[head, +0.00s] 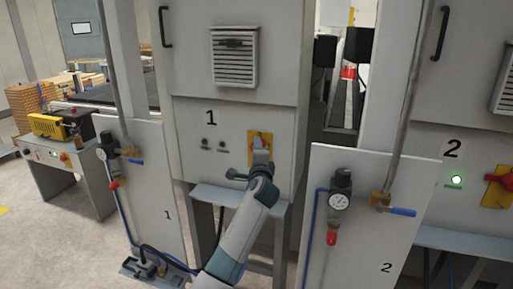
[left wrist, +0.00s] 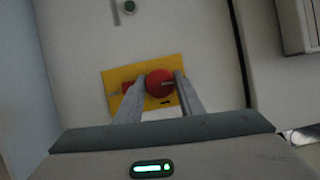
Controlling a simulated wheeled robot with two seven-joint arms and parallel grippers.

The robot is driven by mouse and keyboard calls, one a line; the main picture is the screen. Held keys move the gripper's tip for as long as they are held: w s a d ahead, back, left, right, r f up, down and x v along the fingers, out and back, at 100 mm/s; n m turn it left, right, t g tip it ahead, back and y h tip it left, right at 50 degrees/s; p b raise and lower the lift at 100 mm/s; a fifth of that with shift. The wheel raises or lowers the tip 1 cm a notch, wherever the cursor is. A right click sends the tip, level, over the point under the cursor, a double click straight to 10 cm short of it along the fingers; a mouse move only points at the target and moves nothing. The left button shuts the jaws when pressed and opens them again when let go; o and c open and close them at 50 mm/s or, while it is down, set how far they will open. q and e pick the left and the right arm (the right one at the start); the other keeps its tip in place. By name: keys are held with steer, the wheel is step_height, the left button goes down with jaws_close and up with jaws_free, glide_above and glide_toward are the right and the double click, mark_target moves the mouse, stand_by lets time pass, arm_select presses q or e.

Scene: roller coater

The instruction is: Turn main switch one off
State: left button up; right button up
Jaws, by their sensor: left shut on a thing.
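Main switch one is a red rotary handle on a yellow plate (head: 252,137), on the grey cabinet marked 1. In the left wrist view, its round red knob (left wrist: 159,78) sits between my fingers, with another red part to its left on the yellow plate (left wrist: 112,80). My left gripper (head: 261,154) is at the switch and shut on the red handle; it also shows in the left wrist view (left wrist: 160,90). In the head view the gripper hides most of the handle. The two small indicators (head: 213,145) left of the switch look unlit. My right gripper is not in view.
A white panel marked 1 (head: 160,190) with a gauge and blue-handled valve stands at left. A similar panel marked 2 (head: 350,250) stands at right. Behind it, cabinet 2 has a lit green lamp (head: 456,180) and another red switch (head: 499,181). A grey shelf (head: 215,195) juts out below switch one.

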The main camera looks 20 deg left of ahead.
arm_select(q)
steer(key=shift+n, duration=0.6)
steer(key=o, duration=1)
steer(key=shift+a, duration=0.1)
steer(key=shift+o, duration=0.2)
steer(key=b+v, duration=0.4)
steer(key=v, duration=1.3)
steer(key=shift+s+d+r, duration=0.15)
steer(key=shift+d+r, duration=0.05)
